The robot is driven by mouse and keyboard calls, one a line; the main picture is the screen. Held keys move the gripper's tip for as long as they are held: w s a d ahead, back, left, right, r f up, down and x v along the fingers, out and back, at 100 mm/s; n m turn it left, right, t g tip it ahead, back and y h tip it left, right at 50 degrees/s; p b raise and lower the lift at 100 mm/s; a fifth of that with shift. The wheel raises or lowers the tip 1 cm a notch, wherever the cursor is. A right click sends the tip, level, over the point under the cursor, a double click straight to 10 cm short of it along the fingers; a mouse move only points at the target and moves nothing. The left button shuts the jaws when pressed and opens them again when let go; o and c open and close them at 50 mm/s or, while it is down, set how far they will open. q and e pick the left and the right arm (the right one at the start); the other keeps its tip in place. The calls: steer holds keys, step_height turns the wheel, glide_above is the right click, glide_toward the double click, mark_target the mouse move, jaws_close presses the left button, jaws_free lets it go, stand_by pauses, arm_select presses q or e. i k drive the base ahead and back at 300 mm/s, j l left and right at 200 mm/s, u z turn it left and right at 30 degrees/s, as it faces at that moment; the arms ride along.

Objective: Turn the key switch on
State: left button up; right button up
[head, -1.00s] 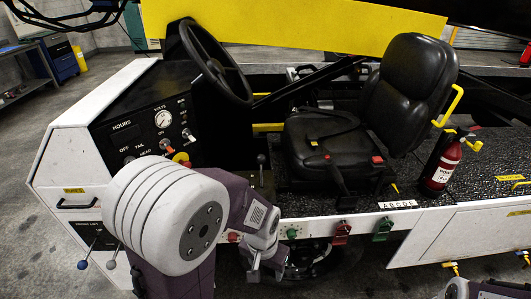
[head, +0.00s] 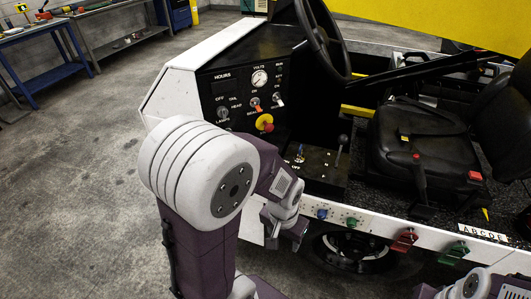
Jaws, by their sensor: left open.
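My left gripper (head: 284,241) is open and empty, in front of and below this box, apart from the switch. My right gripper is not in view; only part of my right arm shows at the bottom right.
The steering wheel (head: 322,38) and black seat (head: 425,150) are behind and right of the box. Colored knobs and handles line the white side sill (head: 372,226). A wheel (head: 355,252) is under it. Open concrete floor (head: 85,190) lies to the left.

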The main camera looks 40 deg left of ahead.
mark_target(298, 158)
steer(key=u, duration=0.9)
